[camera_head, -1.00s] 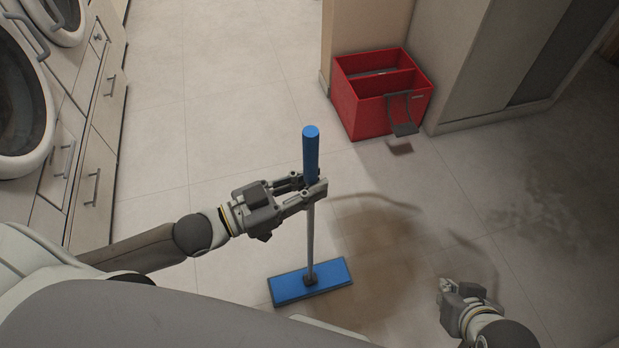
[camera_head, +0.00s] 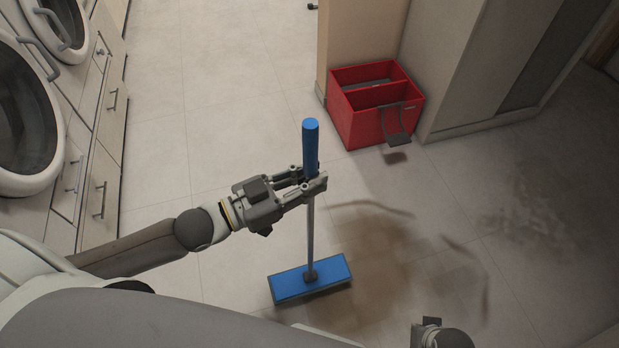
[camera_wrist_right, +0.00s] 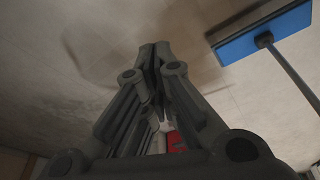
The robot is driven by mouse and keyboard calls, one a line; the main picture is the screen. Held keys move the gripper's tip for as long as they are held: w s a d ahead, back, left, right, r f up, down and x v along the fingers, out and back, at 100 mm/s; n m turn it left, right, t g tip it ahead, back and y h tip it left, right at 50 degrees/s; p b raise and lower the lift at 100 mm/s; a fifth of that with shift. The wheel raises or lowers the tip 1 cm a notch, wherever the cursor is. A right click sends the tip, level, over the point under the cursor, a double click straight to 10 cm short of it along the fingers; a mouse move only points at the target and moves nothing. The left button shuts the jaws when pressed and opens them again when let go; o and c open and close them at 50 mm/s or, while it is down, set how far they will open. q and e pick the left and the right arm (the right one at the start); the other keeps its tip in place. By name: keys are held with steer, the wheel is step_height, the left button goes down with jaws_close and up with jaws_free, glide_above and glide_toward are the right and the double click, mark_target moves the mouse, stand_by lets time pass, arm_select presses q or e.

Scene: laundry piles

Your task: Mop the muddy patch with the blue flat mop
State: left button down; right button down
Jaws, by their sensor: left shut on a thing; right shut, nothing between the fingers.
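The blue flat mop stands nearly upright, its blue flat head (camera_head: 312,279) low at the left edge of the brown muddy patch (camera_head: 395,275). I cannot tell whether the head touches the floor. My left gripper (camera_head: 312,184) is shut on the mop's handle, just below the blue grip (camera_head: 311,148). The patch has curved brown smears above and to the right. My right gripper (camera_head: 428,322) is at the bottom edge of the head view, mostly cut off. In the right wrist view my right gripper (camera_wrist_right: 153,50) is shut and empty, with the mop head (camera_wrist_right: 262,35) at the upper right.
A red two-part bucket (camera_head: 365,122) with a grey flap stands by the wall corner, beyond the patch. A grey cabinet (camera_head: 480,70) is behind it. A dark grey stain (camera_head: 550,215) lies at right. Front-loading washers (camera_head: 25,110) and drawers line the left. Floor between is clear.

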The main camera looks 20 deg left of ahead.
steer(key=shift+s+f, duration=0.35)
steer(key=shift+f, duration=0.55)
steer(key=shift+r, duration=0.1)
steer(key=shift+w+r+b, duration=0.25)
steer(key=shift+r, duration=0.85)
steer(key=shift+w+r+b, duration=0.25)
steer(key=shift+r, duration=0.8)
